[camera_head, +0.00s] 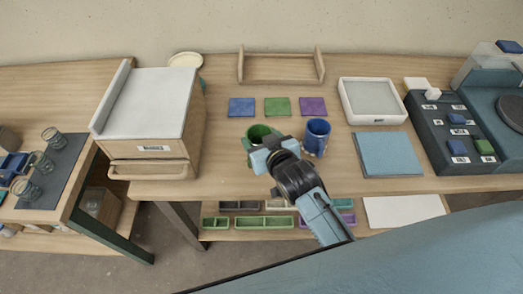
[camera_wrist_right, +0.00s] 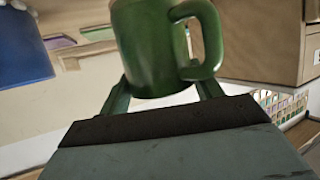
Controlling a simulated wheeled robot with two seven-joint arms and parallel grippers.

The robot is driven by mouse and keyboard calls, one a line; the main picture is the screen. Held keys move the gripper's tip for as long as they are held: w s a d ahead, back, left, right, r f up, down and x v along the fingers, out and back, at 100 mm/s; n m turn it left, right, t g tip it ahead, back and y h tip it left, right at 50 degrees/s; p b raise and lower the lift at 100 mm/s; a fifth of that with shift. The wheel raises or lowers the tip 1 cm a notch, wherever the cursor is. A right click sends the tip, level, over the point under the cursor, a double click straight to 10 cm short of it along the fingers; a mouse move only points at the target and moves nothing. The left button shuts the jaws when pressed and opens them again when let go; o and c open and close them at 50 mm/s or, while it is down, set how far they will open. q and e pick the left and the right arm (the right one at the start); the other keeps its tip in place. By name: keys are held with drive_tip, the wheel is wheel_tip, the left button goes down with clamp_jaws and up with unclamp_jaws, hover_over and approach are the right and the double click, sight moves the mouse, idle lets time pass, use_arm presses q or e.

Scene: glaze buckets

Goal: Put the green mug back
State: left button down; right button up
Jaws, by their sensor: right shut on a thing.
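The green mug (camera_head: 257,132) is in front of the blue and green squares in the head view, its lower part hidden by my right gripper (camera_head: 263,144). In the wrist view the green mug (camera_wrist_right: 150,45) fills the top middle, its handle to the right. My right gripper (camera_wrist_right: 162,88) is shut on it, a finger on each side. I cannot tell whether the mug touches the table. The flat green square (camera_head: 278,106) lies bare, between a blue square (camera_head: 241,107) and a purple square (camera_head: 313,106). My left gripper is not in view.
A blue mug (camera_head: 316,138) stands close to the right of the gripper. A wooden drawer box (camera_head: 150,118) is to the left. A white tray (camera_head: 373,101), a blue pad (camera_head: 388,154) and a dark button console (camera_head: 452,130) are to the right. A wooden rack (camera_head: 281,70) stands behind.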

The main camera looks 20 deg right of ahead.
drive_tip(key=shift+f, duration=0.7)
wheel_tip(320, 180, down, 3)
drive_tip(key=shift+r+b, duration=0.15)
drive_tip(key=shift+b, duration=0.3)
drive_tip(key=o, duration=1.2)
drive_tip(key=shift+r, duration=0.1)
drive_tip(key=p+v, duration=0.1)
drive_tip(key=v, duration=1.1)
